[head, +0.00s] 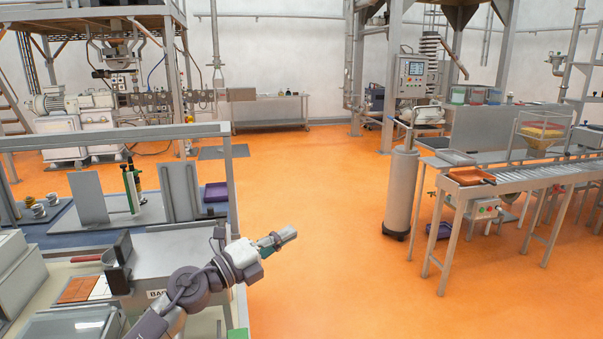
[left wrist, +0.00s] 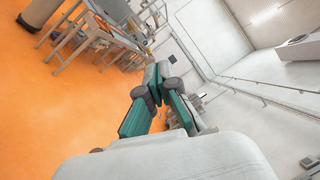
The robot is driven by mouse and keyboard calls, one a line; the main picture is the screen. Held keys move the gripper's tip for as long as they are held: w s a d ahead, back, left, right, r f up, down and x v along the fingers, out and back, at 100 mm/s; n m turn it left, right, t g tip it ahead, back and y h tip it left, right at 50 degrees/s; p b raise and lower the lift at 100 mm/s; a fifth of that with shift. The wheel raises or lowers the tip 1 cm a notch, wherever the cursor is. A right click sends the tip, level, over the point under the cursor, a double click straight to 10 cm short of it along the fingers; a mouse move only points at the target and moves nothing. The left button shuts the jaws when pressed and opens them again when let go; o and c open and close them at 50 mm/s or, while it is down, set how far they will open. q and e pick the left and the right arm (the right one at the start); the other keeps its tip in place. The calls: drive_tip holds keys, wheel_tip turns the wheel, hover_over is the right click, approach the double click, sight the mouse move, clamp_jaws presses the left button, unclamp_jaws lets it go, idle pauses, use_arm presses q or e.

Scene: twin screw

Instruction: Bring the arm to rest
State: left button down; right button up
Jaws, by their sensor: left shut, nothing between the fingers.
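My left arm comes in from the bottom of the head view, beside the bench at left. My left gripper (head: 287,235) points to the right over open orange floor, clear of the bench. In the left wrist view its two green-and-grey fingers (left wrist: 158,78) meet at the tips. It is shut, with nothing held between them. The wrist camera is tilted, so the room looks slanted behind the fingers. My right gripper does not show in either view.
A roller conveyor (head: 530,176) and a grey cylinder (head: 402,190) stand at right. The orange floor (head: 310,200) between is free.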

use_arm(q)
drive_tip(key=s+a+f+n+t+y, duration=0.2)
drive_tip(key=s+a+f+n+y, duration=0.55)
drive_tip(key=n, duration=0.55)
drive_tip(key=s+a+f+n+t+y, duration=0.2)
drive_tip(key=s+a+f+n+y, duration=0.2)
drive_tip(key=a+f+n+y, duration=0.7)
drive_tip(key=s+f+n+g+h, duration=0.15)
drive_tip(key=s+f+g, duration=0.3)
drive_tip(key=s, duration=0.55)
drive_tip(key=s+d+f+n+g, duration=0.1)
drive_tip(key=s+f+n+g, duration=0.3)
drive_tip(key=s, duration=0.5)
drive_tip(key=s+f+n+g+h, duration=0.1)
drive_tip(key=s+f+g, duration=0.4)
drive_tip(key=s, duration=0.5)
wheel_tip(320, 180, down, 32)
drive_tip(key=s+b, duration=0.3)
drive_tip(key=s+a+f+g+b, duration=0.1)
drive_tip(key=s+a+f, duration=0.1)
drive_tip(key=s+f, duration=1.2)
drive_tip(key=shift+s+a+f+m+b, duration=0.25)
drive_tip(key=shift+s+f+m+b, duration=0.15)
drive_tip(key=shift+f, duration=0.1)
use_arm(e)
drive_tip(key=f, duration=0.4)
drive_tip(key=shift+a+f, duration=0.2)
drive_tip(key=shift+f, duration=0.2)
use_arm(q)
drive_tip(key=shift+g, duration=0.25)
